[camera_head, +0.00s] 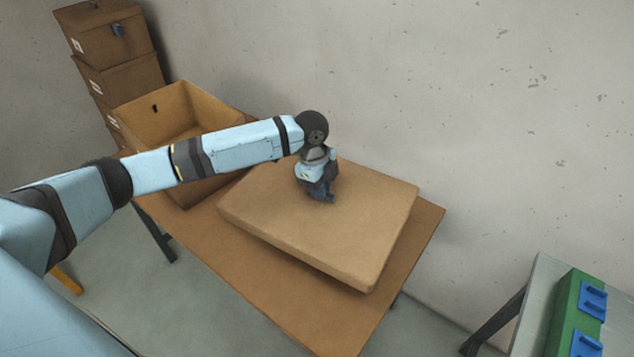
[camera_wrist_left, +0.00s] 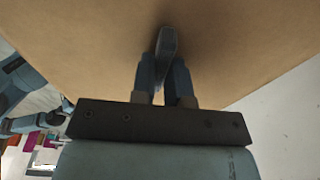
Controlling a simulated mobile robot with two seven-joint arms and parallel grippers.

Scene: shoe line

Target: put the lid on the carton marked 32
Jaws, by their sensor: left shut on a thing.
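The brown cardboard lid (camera_head: 320,232) is a wide flat slab over the table, right of the open carton. It also fills most of the left wrist view (camera_wrist_left: 80,55). My left gripper (camera_head: 328,198) points down at the middle of the lid's top. In the left wrist view its fingers (camera_wrist_left: 167,62) are shut on a small dark grip on the lid. The open carton (camera_head: 212,105) stands on the table's left part, its top uncovered. My left arm crosses in front of it and hides part of its front. I cannot read a 32 on it.
The brown table (camera_head: 318,318) has bare surface along its front and right edges. A stack of closed cartons (camera_head: 112,42) stands behind left, near the wall. A grey table (camera_head: 538,290) with a green case (camera_head: 572,310) with blue parts is at the lower right.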

